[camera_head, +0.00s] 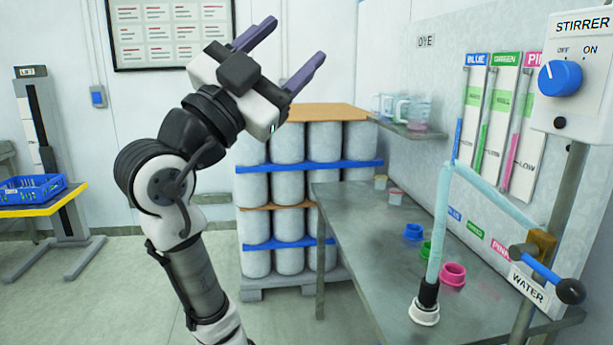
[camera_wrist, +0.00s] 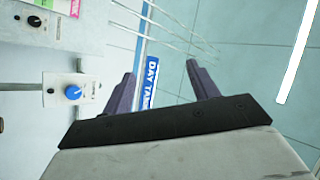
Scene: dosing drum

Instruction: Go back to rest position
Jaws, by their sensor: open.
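My gripper (camera_head: 289,54) is raised in the air at the upper middle of the head view, its two purple fingers spread apart with nothing between them. It points up and to the right, in front of the wall and the stacked drums. In the wrist view my gripper (camera_wrist: 160,85) also shows open and empty. Beyond its fingers are a wall and a blue "DAY TANK" sign (camera_wrist: 151,82). My arm is bent at the elbow, and its lower links run down to the bottom edge of the head view.
A steel table (camera_head: 345,215) stands at right with blue, green and pink cups (camera_head: 453,274). Above it are a shelf of jugs (camera_head: 402,108), a WATER valve (camera_head: 545,270) and a STIRRER knob (camera_head: 560,78). White drums (camera_head: 288,185) are stacked behind. A blue crate (camera_head: 30,190) is far left.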

